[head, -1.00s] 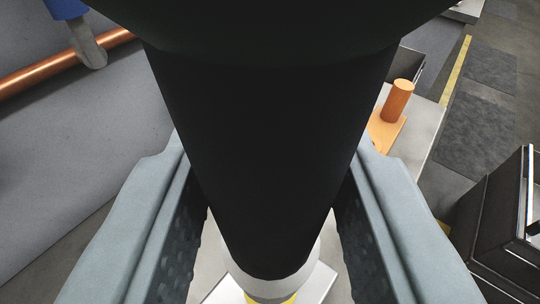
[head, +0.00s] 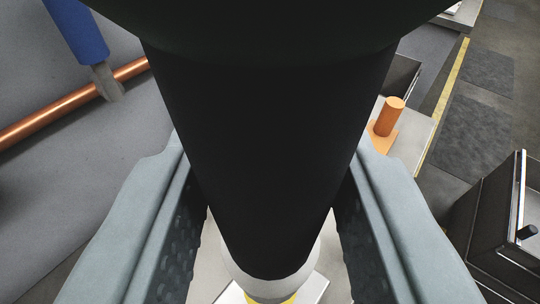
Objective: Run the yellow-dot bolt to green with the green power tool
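My gripper (head: 270,205) has its two grey fingers on either side of a power tool with a black tapered body (head: 268,130). The fingers appear shut on it. The tool's upper part is very dark green and fills the top middle of the view. At the bottom edge, a light grey collar (head: 268,284) shows at the narrow end of the tool. A little yellow (head: 285,299) shows just below it, above a white plate. I cannot tell whether the tool touches a bolt. The yellow dot and any green marker are not clearly visible.
An orange peg on an orange base (head: 387,118) stands on a pale surface to the right. A dark open box (head: 490,225) is at the far right. A copper pipe (head: 60,108) and a blue-and-grey part (head: 78,32) are at the upper left.

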